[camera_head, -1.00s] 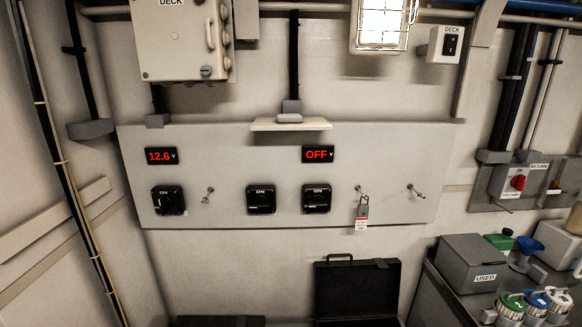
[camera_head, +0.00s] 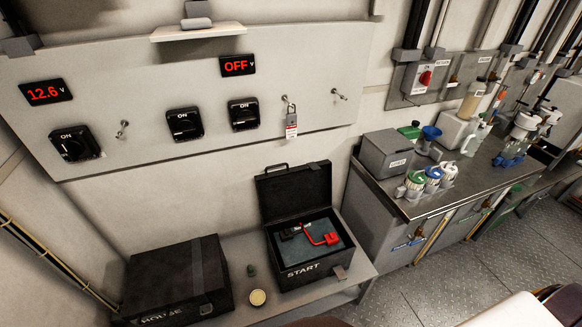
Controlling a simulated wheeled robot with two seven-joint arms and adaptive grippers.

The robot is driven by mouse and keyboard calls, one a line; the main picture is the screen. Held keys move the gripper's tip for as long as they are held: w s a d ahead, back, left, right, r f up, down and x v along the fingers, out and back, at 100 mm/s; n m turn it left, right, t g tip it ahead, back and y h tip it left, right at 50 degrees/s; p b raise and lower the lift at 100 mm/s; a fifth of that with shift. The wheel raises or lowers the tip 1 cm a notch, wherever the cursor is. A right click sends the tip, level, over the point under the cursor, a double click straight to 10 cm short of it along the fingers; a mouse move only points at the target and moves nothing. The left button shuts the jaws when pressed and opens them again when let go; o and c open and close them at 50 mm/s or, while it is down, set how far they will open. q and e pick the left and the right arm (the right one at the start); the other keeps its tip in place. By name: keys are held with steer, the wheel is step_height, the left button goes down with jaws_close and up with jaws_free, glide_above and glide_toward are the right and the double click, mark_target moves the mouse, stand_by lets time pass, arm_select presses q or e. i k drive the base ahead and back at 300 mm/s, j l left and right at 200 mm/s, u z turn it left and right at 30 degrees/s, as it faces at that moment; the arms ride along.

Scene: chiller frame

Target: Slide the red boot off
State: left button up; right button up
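The red boot (camera_head: 331,238) shows inside the open black START box (camera_head: 312,269), toward the right of the box's inside. A red lead curves to it from the left. A small black piece (camera_head: 287,234) lies left of it in the same box. The boot is small here, and I cannot tell what lies beneath it. The box's lid (camera_head: 294,189) stands open at the back. Neither of my grippers is in view.
A closed black HOUSE box (camera_head: 178,280) stands left on the same shelf (camera_head: 362,270). The switch panel (camera_head: 215,144) is above. A steel counter (camera_head: 440,197) with a grey USED bin (camera_head: 386,155) stands right.

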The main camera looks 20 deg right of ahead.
mark_target(332, 238)
steer(key=z, duration=1.05)
